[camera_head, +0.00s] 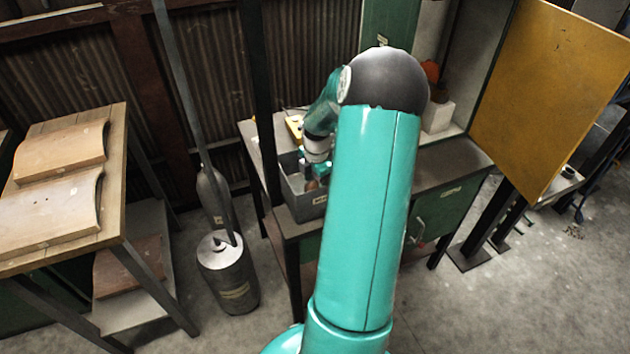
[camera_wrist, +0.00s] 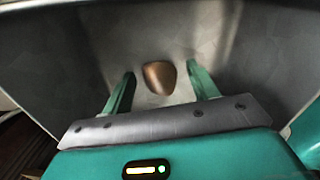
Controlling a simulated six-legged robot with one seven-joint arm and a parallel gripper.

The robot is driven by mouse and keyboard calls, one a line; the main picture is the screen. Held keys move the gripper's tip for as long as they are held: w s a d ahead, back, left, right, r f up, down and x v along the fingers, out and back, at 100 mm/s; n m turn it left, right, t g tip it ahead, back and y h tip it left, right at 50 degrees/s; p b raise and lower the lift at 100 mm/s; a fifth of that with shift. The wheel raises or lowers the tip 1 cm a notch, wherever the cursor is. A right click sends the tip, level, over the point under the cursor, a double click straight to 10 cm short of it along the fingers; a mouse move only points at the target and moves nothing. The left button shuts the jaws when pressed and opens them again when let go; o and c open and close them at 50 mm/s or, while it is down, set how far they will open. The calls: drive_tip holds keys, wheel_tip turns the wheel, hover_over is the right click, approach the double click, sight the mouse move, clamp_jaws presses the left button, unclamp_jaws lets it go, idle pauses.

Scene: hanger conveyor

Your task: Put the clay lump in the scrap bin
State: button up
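The clay lump (camera_wrist: 159,77) is a smooth brown, rounded piece. In the wrist view it shows inside a grey metal bin, between my fingers, with a gap on each side. The grey bin (camera_head: 304,207) stands on the workbench in the head view and carries a small label too small to read; I take it as the scrap bin. Its inner wall fills the wrist view (camera_wrist: 60,60). A brownish spot in the bin in the head view looks like the lump. My gripper (camera_wrist: 161,70) is open and points down into the bin. In the head view my arm hides part of it.
The bench (camera_head: 455,160) has a green cabinet (camera_head: 445,212) below. A yellow panel (camera_head: 545,95) stands at right. A grey cylinder (camera_head: 228,272) is on the floor at left, near a wooden table (camera_head: 112,190) with curved pieces. Floor at lower right is clear.

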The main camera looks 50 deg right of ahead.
sight(316, 184)
drive_tip(key=shift+r, duration=0.1)
wheel_tip(316, 184, up, 12)
drive_tip(key=shift+s, duration=0.3)
drive_tip(key=shift+a, duration=0.15)
